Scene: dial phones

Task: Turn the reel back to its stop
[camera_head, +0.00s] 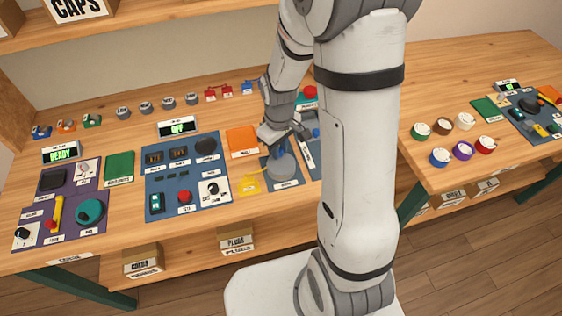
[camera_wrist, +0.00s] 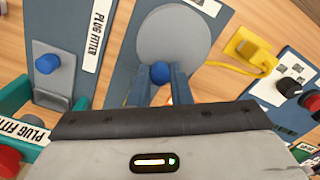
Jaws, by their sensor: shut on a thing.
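The reel is a flat grey disc (camera_wrist: 175,35) on a dark blue board in the wrist view. A round blue knob (camera_wrist: 161,71) sits at its near edge. My gripper (camera_wrist: 159,82) has its two blue-grey fingers on either side of this knob and is shut on it. In the head view the reel (camera_head: 282,169) lies just below my gripper (camera_head: 282,149), partly hidden by it. The reel's stop cannot be made out.
A yellow plug with a cable (camera_wrist: 250,49) lies right of the reel in the wrist view. A plug fitter with a blue button (camera_wrist: 48,64) is at left. In the head view, an orange pad (camera_head: 242,140) and a switch board (camera_head: 160,170) lie left of my gripper.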

